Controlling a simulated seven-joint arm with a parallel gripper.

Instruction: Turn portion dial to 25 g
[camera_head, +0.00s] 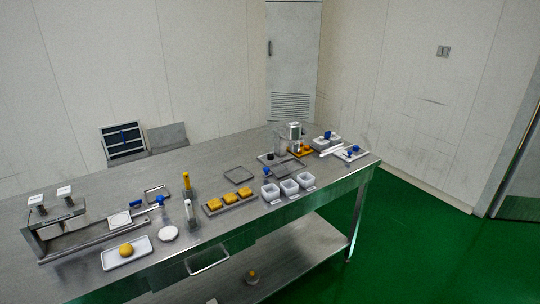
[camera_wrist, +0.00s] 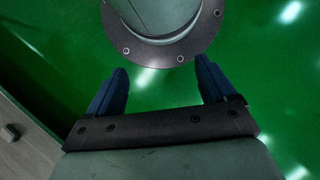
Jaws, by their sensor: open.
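My gripper (camera_wrist: 161,66) shows in the wrist view with its two blue fingers spread wide apart and nothing between them. It is over the green floor, away from the worktable. My gripper does not show in the head view. In the head view a small metal machine with a clear container (camera_head: 293,135) stands at the far right part of the table. A small dark round part (camera_head: 270,156) is near its left side. I cannot tell which part is the portion dial, and no scale or setting is readable.
The long steel table (camera_head: 150,178) holds a tray of yellow blocks (camera_head: 230,202), white tubs (camera_head: 289,187), a white tray with a yellow ball (camera_head: 112,259) and blue-handled tools (camera_head: 351,151). A metal stand (camera_head: 40,238) is at the left. The green floor (camera_head: 430,240) at the right is clear.

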